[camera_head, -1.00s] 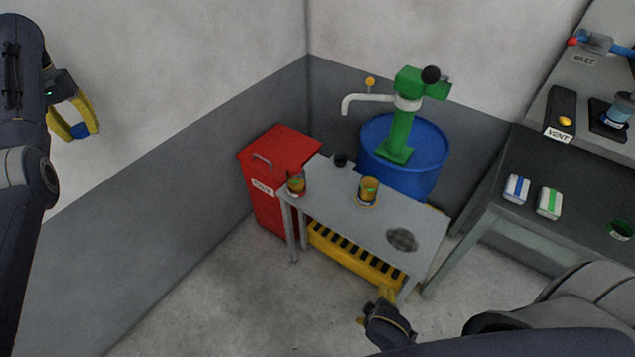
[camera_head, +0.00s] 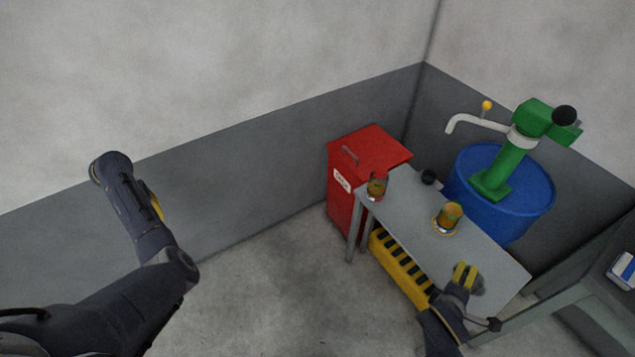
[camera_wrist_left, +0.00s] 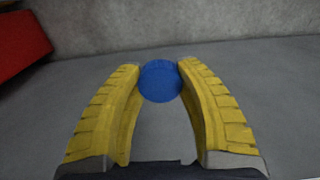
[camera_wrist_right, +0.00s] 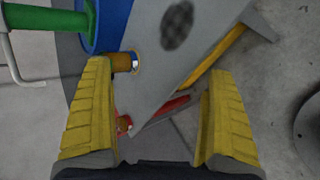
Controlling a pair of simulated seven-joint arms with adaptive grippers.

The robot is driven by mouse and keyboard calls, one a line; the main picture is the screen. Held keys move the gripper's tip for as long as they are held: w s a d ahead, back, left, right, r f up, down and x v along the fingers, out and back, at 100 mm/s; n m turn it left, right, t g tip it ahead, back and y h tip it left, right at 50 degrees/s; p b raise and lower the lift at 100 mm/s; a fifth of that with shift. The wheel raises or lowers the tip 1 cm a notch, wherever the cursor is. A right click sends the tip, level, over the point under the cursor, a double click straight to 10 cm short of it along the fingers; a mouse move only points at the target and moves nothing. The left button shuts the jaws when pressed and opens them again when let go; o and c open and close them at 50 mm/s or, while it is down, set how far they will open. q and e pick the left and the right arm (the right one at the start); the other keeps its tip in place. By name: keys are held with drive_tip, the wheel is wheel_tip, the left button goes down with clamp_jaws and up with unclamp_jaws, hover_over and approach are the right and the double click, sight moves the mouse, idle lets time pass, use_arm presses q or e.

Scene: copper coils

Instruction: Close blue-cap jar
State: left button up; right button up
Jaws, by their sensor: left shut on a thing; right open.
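A blue cap (camera_wrist_left: 161,81) is held between the yellow fingertips of my left gripper (camera_wrist_left: 160,82). In the head view my left gripper (camera_head: 156,207) is mostly hidden by its own arm, far left of the small table (camera_head: 410,205). Two jars with orange-and-green contents stand upright on this table: one at the left end (camera_head: 377,186), one near the middle (camera_head: 447,218). No lid is visible on either. My right gripper (camera_head: 466,274) is open and empty at the table's front right. Both jars also show in the right wrist view, the middle one (camera_wrist_right: 124,62) and the end one (camera_wrist_right: 124,123).
A red bin (camera_head: 365,155) stands left of the table. A blue drum (camera_head: 505,195) with a green pump (camera_head: 508,155) and spout stands behind it. A small black object (camera_head: 429,177) lies at the table's back. A yellow striped box (camera_head: 398,270) is underneath. The left floor is clear.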

drive_tip(key=w+d+f+n+h, duration=0.1)
drive_tip(key=w+f+n+h, duration=0.1)
drive_tip(key=w+n, duration=0.7)
drive_tip(key=n+t, duration=0.2)
drive_tip(key=n, duration=0.4)
approach(447, 217)
drive_tip(key=shift+w+d+f+h, duration=0.3)
drive_tip(key=shift+w+d+f, duration=0.2)
drive_tip(key=shift+w, duration=0.25)
drive_tip(key=shift+x, duration=3.4)
drive_tip(key=shift+x, duration=2.55)
drive_tip(key=shift+f, duration=0.1)
